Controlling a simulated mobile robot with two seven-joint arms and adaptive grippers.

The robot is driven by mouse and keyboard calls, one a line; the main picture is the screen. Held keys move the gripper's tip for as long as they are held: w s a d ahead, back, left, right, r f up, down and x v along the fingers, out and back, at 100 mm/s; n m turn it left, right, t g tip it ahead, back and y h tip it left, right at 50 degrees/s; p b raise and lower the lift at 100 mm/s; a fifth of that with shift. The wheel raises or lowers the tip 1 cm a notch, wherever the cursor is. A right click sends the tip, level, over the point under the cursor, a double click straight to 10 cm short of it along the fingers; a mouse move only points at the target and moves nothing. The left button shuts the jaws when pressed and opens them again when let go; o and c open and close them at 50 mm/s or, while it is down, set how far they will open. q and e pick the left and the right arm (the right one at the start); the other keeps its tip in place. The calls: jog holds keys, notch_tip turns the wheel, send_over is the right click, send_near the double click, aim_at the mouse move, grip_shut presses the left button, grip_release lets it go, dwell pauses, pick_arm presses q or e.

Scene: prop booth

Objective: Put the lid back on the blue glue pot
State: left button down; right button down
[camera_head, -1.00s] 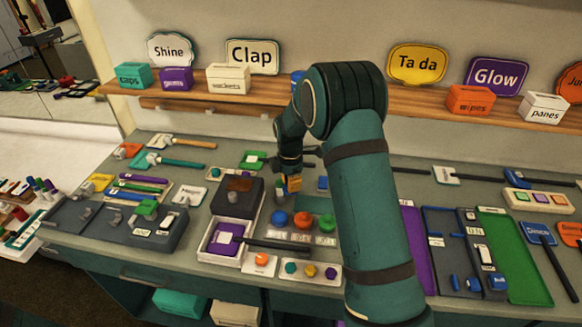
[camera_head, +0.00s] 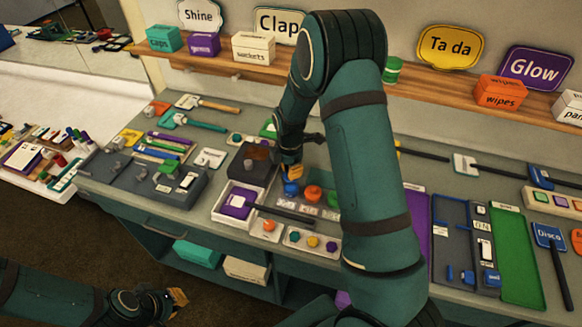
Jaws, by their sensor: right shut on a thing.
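My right gripper (camera_head: 292,174) is shut on a round blue lid (camera_head: 291,189) in the row of coloured round tops on the bench. Its fingers are at the top of the lid and hide part of it. I cannot make out the blue glue pot's body, or whether the lid touches a pot. My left gripper (camera_head: 178,298) is low at the left, in front of the bench and away from the pots. I cannot tell whether its fingers are apart.
An orange round top (camera_head: 313,193) and a green one (camera_head: 333,199) stand close on the right of the blue one. A dark box (camera_head: 250,165) and a white tray with a purple item (camera_head: 238,203) are on the left. My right arm hides the bench middle.

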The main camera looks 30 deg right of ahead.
aim_at(291, 188)
notch_tip(291, 188, down, 3)
jog(key=shift+f+b, duration=0.2)
jog(key=shift+b, duration=0.7)
jog(key=shift+f+b, duration=0.75)
jog(key=shift+f, duration=0.1)
jog(key=shift+f+b, duration=0.15)
jog(key=shift+b, duration=0.4)
dwell(1.1)
jog(key=shift+c, duration=2.1)
grip_release()
